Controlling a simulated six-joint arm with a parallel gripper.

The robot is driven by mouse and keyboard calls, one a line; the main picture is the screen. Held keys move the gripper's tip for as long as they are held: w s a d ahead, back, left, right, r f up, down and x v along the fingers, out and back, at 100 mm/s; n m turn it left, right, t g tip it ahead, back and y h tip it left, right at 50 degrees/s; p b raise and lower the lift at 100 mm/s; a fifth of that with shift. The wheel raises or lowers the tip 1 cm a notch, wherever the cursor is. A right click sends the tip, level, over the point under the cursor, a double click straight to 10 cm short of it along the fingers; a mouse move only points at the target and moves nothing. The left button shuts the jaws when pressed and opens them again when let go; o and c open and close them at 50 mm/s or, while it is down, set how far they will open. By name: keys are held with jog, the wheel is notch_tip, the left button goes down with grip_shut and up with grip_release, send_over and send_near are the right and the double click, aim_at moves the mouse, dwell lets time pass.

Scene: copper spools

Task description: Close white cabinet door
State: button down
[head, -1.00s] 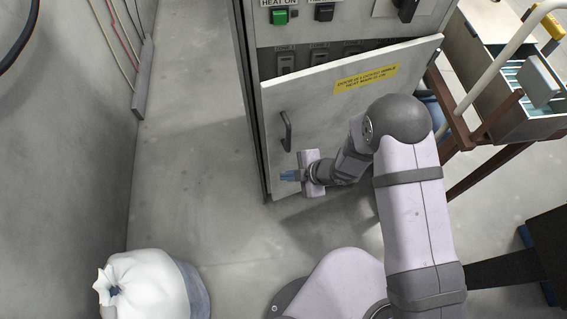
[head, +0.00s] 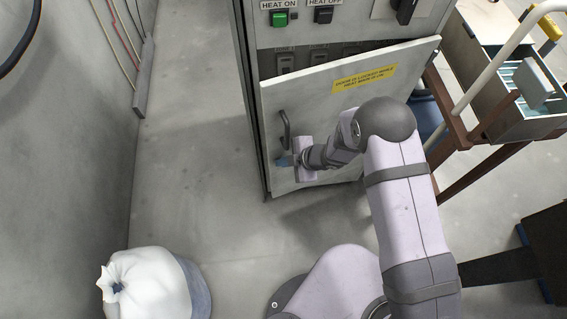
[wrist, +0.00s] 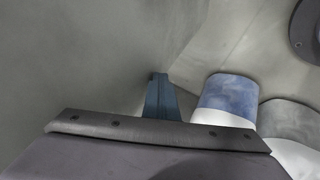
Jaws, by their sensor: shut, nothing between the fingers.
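The white cabinet door (head: 310,108) carries a yellow label and stands ajar. A gap with dark switches shows behind its top edge, and its right end sticks out past the cabinet body (head: 345,35). A dark handle (head: 285,130) is on the door's left side. My gripper (head: 282,161) is shut and empty, its blue fingers just below the handle in front of the door's lower left part. I cannot tell if they touch the door. In the wrist view the shut blue fingers (wrist: 160,97) show against a plain grey surface. My arm hides the door's lower right part.
A white and blue sack (head: 150,285) stands on the floor at the lower left. A brown-framed cart (head: 470,150) with a metal bin (head: 500,75) is close to the cabinet's right. The floor between the left wall and the cabinet is clear.

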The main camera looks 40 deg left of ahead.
aim_at(288, 146)
jog(key=w+a+r+m+t+b, duration=0.1)
jog(key=w+a+m+t+b, duration=0.2)
jog(key=w+a+m, duration=0.3)
jog(key=a+b, duration=0.1)
jog(key=a, duration=0.2)
jog(key=shift+w+a+t+b, duration=0.25)
jog(key=shift+t+b, duration=0.05)
jog(key=shift+t, duration=0.1)
jog(key=shift+w, duration=0.1)
jog(key=shift+b, duration=0.4)
jog(key=shift+h, duration=0.4)
jog(key=s+d+r+b, duration=0.1)
jog(key=d+r, duration=0.1)
jog(key=d, duration=0.1)
jog(key=s+d+r+b, duration=0.1)
jog(key=s+d+r, duration=0.1)
jog(key=d, duration=0.1)
jog(key=s+d+r+b, duration=0.1)
jog(key=d+r+b, duration=0.1)
jog(key=d+r, duration=0.1)
jog(key=shift+s+d, duration=0.25)
jog(key=shift+d, duration=0.15)
